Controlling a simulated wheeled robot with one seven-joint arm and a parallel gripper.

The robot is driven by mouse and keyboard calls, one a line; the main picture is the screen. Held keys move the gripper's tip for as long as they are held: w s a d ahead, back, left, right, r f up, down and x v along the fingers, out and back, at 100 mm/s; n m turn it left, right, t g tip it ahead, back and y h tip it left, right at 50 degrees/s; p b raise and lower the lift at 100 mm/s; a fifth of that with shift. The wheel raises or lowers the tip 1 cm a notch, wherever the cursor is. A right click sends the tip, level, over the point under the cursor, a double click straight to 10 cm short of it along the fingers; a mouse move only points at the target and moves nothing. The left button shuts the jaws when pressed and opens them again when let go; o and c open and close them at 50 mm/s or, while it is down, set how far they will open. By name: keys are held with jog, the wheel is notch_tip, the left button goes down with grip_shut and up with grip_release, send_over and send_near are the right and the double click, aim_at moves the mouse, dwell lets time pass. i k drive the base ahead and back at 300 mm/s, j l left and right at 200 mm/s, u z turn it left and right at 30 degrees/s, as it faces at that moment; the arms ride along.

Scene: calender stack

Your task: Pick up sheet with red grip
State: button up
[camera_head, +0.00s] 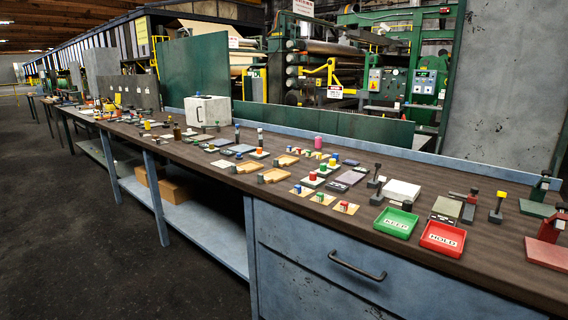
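Several small sheets with coloured grips lie on the dark bench top (440,262), and they are small in this view. Near the front edge are three tan sheets in a row: a left one (302,193), a middle one (325,202) and a right one (351,210). The left one bears a small blue piece; the right one bears a piece with red and blue on it. Behind them, pale pieces with red and green tops (312,177) stand close together. I cannot tell which single sheet is the one with the red grip. My gripper is not in view.
A green tray marked KEEP (380,226) and a red tray marked HOLD (424,244) sit at the front right. Black-handled stamps, a white block (402,190) and red tools stand beyond. A white box (208,110) stands farther left. A drawer handle (356,268) juts from the front.

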aim_at(344, 207)
jog(key=z, duration=0.45)
jog(key=i+j+z, duration=0.25)
jog(key=j+z, duration=0.25)
jog(key=j, duration=0.15)
jog(key=j+z, duration=0.25)
jog(key=i+j+z, duration=0.1)
jog(key=j, duration=0.9)
jog(key=i+j+z, duration=0.1)
jog(key=j, duration=0.95)
jog(key=i+j+z, duration=0.1)
jog(key=j, duration=0.9)
